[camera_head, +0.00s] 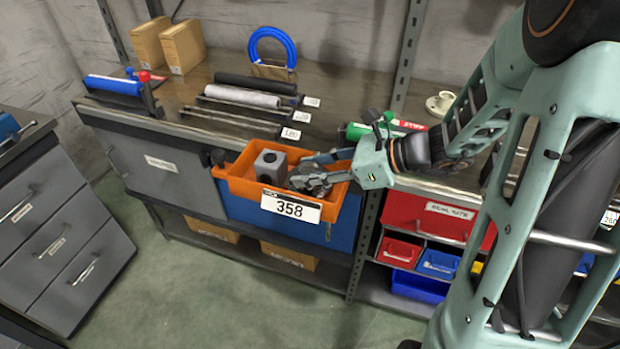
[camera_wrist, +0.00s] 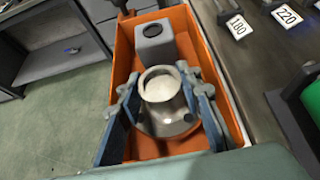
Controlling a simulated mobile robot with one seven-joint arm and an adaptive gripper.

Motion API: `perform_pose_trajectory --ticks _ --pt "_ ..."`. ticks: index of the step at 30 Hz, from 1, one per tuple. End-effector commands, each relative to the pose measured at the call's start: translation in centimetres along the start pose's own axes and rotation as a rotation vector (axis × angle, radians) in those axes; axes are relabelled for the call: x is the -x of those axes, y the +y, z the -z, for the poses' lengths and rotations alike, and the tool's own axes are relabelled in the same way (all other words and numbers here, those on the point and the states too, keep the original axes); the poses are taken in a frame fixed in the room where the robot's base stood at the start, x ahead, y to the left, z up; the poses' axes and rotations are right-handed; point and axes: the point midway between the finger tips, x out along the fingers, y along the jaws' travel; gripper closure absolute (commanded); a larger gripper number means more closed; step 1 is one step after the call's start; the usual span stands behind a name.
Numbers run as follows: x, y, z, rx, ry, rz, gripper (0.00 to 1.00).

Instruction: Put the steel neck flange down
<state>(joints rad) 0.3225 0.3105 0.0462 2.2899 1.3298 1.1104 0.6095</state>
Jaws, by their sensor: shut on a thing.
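The steel neck flange (camera_wrist: 162,102) is a grey metal ring with a raised neck and bolt holes in its base. In the wrist view it sits between the two blue-grey fingers of my gripper (camera_wrist: 160,112), which is shut on it. In the head view my gripper (camera_head: 322,172) reaches into the orange bin (camera_head: 234,186) marked 358, with the flange (camera_head: 311,184) low inside the right part. The fingers partly hide it there. Whether its base touches the bin floor I cannot tell.
A grey block with a round hole (camera_head: 270,166) stands in the bin, beside the flange; it also shows in the wrist view (camera_wrist: 155,42). The bench (camera_head: 185,88) behind holds rollers and number tags. Red and blue bins (camera_head: 437,262) are at lower right.

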Motion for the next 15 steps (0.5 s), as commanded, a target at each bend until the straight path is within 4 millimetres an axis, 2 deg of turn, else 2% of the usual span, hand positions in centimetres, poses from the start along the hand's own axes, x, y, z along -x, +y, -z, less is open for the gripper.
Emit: perform_pose_trajectory --ticks 1,4,15 --pt "-0.5 0.0 0.8 -0.005 -0.002 -0.001 1.00" --pt "-0.9 0.0 1.7 -0.003 -0.002 0.000 1.00" --pt "-1.1 0.0 2.0 0.000 -0.002 0.001 1.00"
